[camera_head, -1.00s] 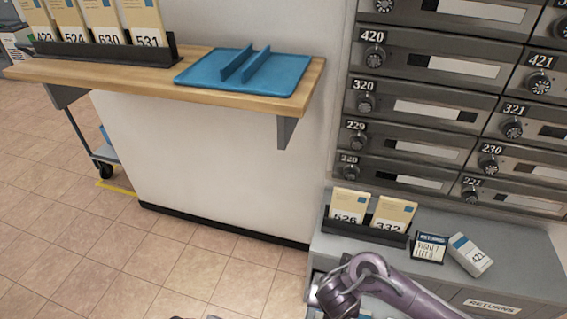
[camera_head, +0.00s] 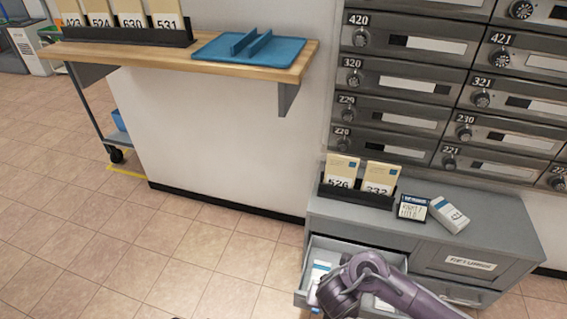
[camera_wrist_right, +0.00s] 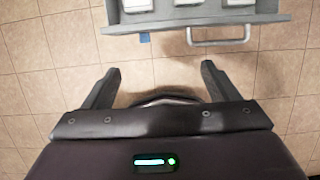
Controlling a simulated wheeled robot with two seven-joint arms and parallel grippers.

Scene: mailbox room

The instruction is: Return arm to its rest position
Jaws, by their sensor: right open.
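My right arm (camera_head: 375,285) comes in from the lower right in the head view, in front of the open drawer of the grey cabinet. In the right wrist view my right gripper (camera_wrist_right: 158,80) has its two fingers wide apart with nothing between them. It hangs over the tiled floor, just short of the drawer front (camera_wrist_right: 190,20) and its bar handle (camera_wrist_right: 218,42). In the head view the right fingertips cannot be made out. My left gripper is not in view.
The open drawer (camera_head: 318,243) holds white boxes and juts from the cabinet (camera_head: 480,230). On top stand a card rack (camera_head: 357,195), a small sign (camera_head: 412,208) and a white box (camera_head: 449,214). A wooden shelf (camera_head: 150,58) bears a blue tray (camera_head: 285,52).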

